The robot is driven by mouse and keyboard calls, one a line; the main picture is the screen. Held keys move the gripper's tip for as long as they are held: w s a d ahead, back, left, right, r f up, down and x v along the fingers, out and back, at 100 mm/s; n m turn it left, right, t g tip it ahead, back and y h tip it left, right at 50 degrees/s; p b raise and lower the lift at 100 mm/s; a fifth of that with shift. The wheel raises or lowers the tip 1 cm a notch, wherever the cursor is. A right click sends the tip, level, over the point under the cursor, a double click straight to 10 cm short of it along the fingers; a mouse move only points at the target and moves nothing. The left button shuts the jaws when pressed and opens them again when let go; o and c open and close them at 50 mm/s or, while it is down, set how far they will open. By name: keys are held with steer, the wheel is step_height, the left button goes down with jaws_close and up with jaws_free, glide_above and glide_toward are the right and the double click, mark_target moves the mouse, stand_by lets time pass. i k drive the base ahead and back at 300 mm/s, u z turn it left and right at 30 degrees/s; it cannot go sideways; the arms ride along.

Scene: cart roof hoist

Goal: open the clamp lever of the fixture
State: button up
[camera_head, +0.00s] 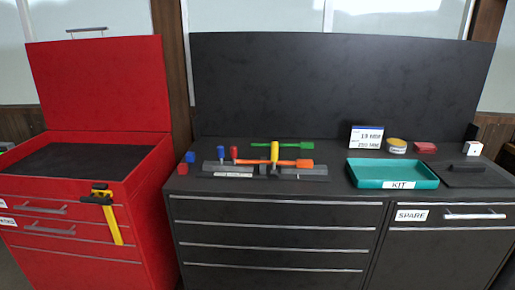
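A low grey fixture (305,171) lies on the dark worktop of the black cabinet. An orange lever (285,162) lies roughly level across it, its wide end to the right. A green lever (290,145) lies level just behind it, its wide end also to the right. A yellow upright handle (275,151) stands between them. Red (234,153) and blue (220,152) upright pieces stand at the left part. Which of these is the clamp lever, I cannot tell. My gripper is not in view.
A teal tray (393,184) labelled KIT stands right of the fixture. Behind it are a sign (366,137), a yellow-lidded tin (396,146) and a red block (425,148). A yellow-and-black tool (113,222) hangs on the red cabinet (150,205). A dark panel (330,80) rises behind.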

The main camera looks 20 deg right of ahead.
mark_target(275, 144)
steer(key=u, duration=0.85)
steer(key=k, duration=1.3)
steer(key=u, duration=0.4)
steer(key=i, duration=1)
steer(key=u, duration=0.1)
